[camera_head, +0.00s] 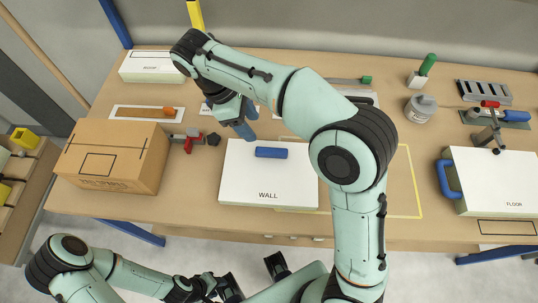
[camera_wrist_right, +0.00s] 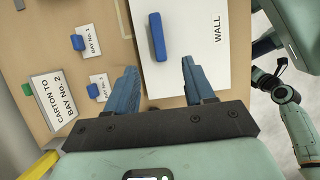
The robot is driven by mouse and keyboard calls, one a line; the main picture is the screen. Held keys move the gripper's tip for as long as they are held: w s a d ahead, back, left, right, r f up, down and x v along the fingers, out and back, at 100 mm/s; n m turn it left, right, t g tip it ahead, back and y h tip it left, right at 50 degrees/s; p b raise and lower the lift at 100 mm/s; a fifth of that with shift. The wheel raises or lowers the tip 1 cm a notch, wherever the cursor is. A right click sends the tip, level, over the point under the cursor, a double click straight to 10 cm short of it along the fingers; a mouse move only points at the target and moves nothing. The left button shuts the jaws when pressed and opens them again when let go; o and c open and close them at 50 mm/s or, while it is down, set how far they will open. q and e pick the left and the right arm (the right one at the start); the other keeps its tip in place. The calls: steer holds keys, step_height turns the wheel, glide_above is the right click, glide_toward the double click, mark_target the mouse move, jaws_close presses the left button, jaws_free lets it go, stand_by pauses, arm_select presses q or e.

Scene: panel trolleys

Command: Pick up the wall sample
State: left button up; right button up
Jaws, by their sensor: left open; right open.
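The wall sample is a white panel marked WALL (camera_head: 249,180) with a blue bar handle (camera_head: 271,153) on top. It lies flat at the middle of the table. In the right wrist view, the panel (camera_wrist_right: 205,55) and its handle (camera_wrist_right: 157,37) lie just beyond my fingers. My right gripper (camera_head: 246,118) is open and empty, above and just behind the panel's upper left edge. In the right wrist view its open fingers (camera_wrist_right: 159,66) are apart, with the handle ahead of the gap, not between them. My left gripper (camera_head: 253,277) is open and empty, low in front of the table.
A cardboard box (camera_head: 112,157) stands left of the panel, with a red-and-grey tool (camera_head: 190,140) beside it. A white FLOOR panel (camera_head: 493,178) with a blue handle lies right. My right arm crosses over the table. A yellow outline (camera_head: 418,190) marks bare tabletop right of the wall sample.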

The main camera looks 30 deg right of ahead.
steer(key=b, duration=0.2)
glide_above(271, 150)
steer(key=a, duration=0.3)
steer(key=f, duration=0.6)
steer(key=shift+w+d+f, duration=0.25)
steer(key=shift+w+b+x, duration=0.25)
steer(key=shift+x, duration=1.25)
steer(key=shift+w+b+x, duration=0.2)
steer(key=shift+x, duration=1.3)
arm_select(q)
steer(key=f, duration=0.1)
steer(key=s+f, duration=0.1)
steer(key=f, duration=0.1)
steer(key=shift+s+f, duration=0.1)
steer(key=shift+s, duration=0.15)
arm_select(e)
jaws_close()
